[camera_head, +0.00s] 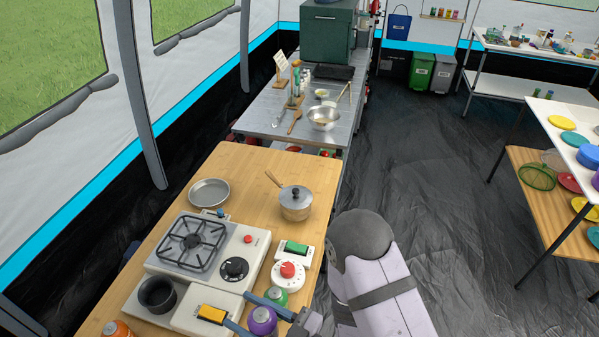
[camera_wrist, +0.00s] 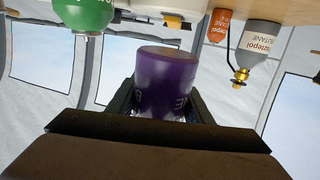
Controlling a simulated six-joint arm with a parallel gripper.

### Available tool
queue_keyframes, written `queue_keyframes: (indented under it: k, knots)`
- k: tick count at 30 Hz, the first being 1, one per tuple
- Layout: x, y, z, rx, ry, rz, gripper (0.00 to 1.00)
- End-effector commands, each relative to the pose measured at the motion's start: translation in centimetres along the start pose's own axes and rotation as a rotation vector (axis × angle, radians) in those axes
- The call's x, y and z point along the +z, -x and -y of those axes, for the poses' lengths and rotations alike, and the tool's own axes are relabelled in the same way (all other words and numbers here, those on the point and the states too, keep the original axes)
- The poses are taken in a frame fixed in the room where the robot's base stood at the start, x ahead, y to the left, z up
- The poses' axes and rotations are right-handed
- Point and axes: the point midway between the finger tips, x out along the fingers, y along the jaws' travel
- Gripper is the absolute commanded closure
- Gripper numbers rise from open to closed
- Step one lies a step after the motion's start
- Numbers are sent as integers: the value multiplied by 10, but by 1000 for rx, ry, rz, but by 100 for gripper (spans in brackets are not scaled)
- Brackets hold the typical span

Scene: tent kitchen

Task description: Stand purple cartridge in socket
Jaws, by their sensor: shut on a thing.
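The purple cartridge (camera_head: 262,322) is at the bottom of the head view, near the table's front right corner, seen from above with its grey top up. My gripper (camera_head: 258,312) is shut on it, one finger on each side. In the wrist view, which is upside down, the purple cartridge (camera_wrist: 166,82) sits between the jaws of my gripper (camera_wrist: 162,105). A black round cup (camera_head: 157,295), which looks like the socket, stands in the stove unit's front left part. The cup looks empty, and the cartridge is to its right, apart from it.
A white panel with a yellow switch (camera_head: 212,314) lies between cup and cartridge. A green cartridge (camera_head: 277,296) stands close behind the purple one. An orange cartridge (camera_head: 117,329) is at the front left.

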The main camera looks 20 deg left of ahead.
Motion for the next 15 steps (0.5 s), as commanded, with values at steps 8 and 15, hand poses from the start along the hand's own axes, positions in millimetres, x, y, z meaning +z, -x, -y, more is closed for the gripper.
queue_keyframes:
  k: [8, 15]
  knots:
    - [5, -2, 26, -118, 1, -3, 82]
    - [10, -2, 53, -269, 0, -1, 82]
